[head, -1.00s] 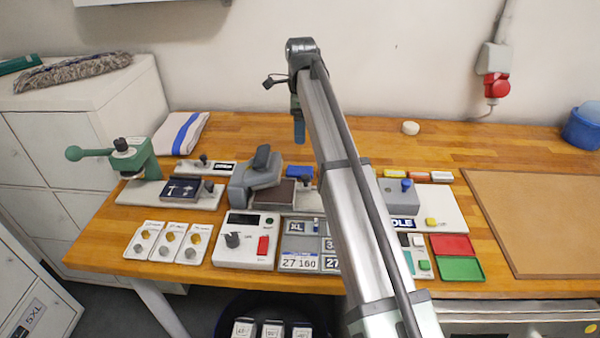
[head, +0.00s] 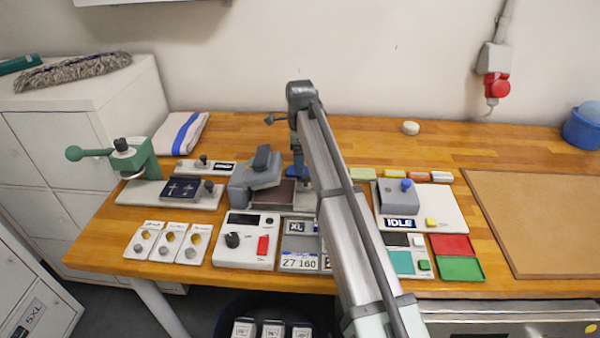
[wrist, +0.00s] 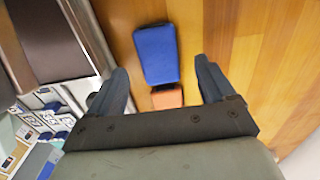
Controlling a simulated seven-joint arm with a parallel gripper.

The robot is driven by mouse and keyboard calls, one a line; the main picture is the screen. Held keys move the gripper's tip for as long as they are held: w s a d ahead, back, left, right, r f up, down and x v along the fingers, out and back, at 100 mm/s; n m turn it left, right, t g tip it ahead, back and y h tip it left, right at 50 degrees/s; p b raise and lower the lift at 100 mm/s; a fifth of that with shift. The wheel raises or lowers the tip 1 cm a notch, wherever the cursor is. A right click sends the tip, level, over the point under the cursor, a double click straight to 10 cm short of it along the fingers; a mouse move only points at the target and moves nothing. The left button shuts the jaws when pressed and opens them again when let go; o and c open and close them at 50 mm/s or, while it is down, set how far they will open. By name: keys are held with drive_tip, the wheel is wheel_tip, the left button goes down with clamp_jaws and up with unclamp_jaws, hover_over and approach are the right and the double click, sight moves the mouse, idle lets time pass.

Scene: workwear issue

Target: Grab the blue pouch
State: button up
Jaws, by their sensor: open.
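The blue pouch (wrist: 155,53) lies flat on the wooden bench. In the wrist view it sits just beyond my fingertips, roughly centred between their lines. My gripper (wrist: 161,76) is open, with one finger on each side and nothing held. In the head view my gripper (head: 299,172) is low over the bench behind the grey press, and it hides most of the pouch. I cannot tell the exact height of the fingertips above the bench.
An orange block (wrist: 167,97) lies between my fingers, close to the pouch. The grey press (head: 257,178) with its dark plate stands at the left. A grey box marked IDLE (head: 399,197) stands to the right. Bare wood lies right of the pouch in the wrist view.

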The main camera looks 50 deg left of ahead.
sight(290, 171)
wheel_tip(290, 171, down, 3)
drive_tip(key=shift+s+f, duration=0.1)
drive_tip(key=shift+f, duration=0.05)
drive_tip(key=c, duration=1.1)
drive_tip(key=shift+c, duration=0.2)
